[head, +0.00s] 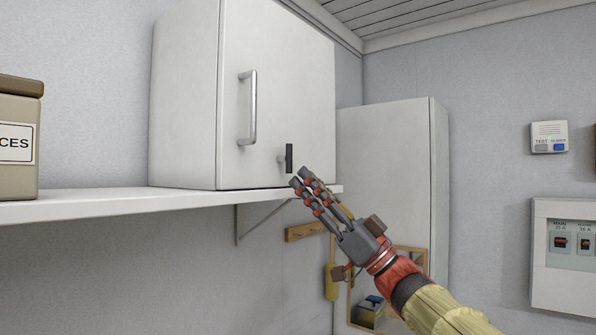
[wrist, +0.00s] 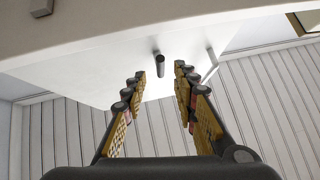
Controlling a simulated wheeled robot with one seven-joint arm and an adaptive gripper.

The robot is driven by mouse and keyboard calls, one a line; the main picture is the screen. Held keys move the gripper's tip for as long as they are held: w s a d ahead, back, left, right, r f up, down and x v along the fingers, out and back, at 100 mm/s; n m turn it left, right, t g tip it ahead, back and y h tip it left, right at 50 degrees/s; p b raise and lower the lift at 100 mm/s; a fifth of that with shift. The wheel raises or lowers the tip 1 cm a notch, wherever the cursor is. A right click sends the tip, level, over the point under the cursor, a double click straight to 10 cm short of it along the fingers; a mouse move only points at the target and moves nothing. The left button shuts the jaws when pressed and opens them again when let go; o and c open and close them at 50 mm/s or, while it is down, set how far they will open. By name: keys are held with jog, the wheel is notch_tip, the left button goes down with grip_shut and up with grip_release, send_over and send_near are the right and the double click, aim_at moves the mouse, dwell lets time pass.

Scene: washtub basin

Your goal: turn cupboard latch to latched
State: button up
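The white cupboard (head: 275,75) stands on a shelf, its door closed. Its latch (head: 289,158) is a dark upright bar on a small pale mount, low on the door. A silver bar handle (head: 250,108) is above and left of it. My gripper (head: 299,175) is just below and right of the latch in the head view. In the wrist view the dark latch (wrist: 160,65) shows beyond and between the fingertips (wrist: 160,73), apart from them. The fingers are spread with nothing between them. The door handle (wrist: 211,65) is right of the right finger.
The white shelf (head: 100,208) runs under the cupboard, close to my gripper. A bracket (head: 262,217) and wooden rail (head: 306,231) are below. A tan box (head: 18,110) sits at left. A tall pale cabinet (head: 385,150) stands behind my arm. Switch panels (head: 570,255) hang at right.

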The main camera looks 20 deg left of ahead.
jog(key=v, duration=0.6)
jog(key=shift+d+f, duration=0.25)
jog(key=shift+f, duration=0.05)
jog(key=shift+s, duration=0.1)
